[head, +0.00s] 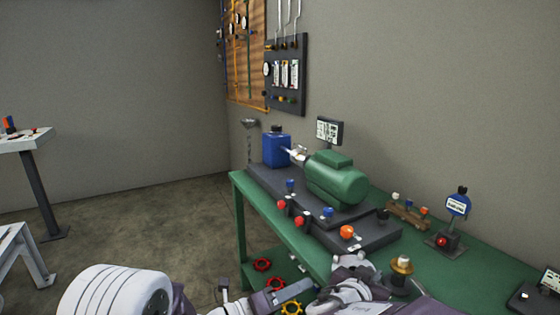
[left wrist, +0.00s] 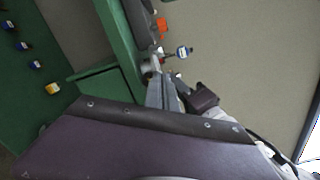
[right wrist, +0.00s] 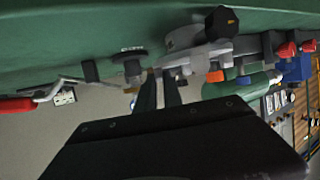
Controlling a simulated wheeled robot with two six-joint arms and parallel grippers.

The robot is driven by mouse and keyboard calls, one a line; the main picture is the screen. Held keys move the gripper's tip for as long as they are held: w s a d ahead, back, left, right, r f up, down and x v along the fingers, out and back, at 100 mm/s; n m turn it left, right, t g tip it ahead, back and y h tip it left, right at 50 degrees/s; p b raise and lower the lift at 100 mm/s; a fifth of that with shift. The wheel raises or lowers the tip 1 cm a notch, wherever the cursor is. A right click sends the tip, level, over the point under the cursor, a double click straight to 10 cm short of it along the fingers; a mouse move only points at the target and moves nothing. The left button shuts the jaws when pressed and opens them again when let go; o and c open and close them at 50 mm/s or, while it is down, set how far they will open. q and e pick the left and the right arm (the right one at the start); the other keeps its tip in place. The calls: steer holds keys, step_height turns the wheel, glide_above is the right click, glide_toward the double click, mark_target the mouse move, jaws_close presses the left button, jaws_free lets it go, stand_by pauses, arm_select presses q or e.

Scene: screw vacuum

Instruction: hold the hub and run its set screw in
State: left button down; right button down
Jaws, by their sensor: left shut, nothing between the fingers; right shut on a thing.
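My left gripper (head: 308,286) is at the bottom of the head view, by the bench's front edge. In the left wrist view its grey fingers (left wrist: 162,88) are together with nothing between them. My right gripper (head: 352,272) is close to its right, just above the bench front. In the right wrist view its fingers (right wrist: 160,88) point at a small round dark-grey part (right wrist: 132,66). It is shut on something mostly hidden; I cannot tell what. A silver rounded part (right wrist: 190,48) is beside the fingertips. I cannot make out the hub's set screw.
The green bench (head: 262,222) carries a green motor (head: 336,178), a blue can (head: 277,150) and several red and orange knobs. A brass fitting (head: 401,266) and a gauge (head: 457,205) stand to the right. A red-handled tool (right wrist: 16,106) shows in the right wrist view.

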arm_select(q)
steer(key=w+d+f+n, duration=0.3)
steer(key=w+d+n, duration=0.1)
steer(key=n, duration=0.2)
steer(key=shift+d, duration=0.35)
stand_by(0.5)
steer(key=shift+s+d, duration=0.15)
steer(key=shift+s, duration=0.1)
stand_by(0.6)
steer(key=v, duration=0.6)
steer(key=shift+w+a, duration=0.25)
steer(key=shift+w, duration=0.1)
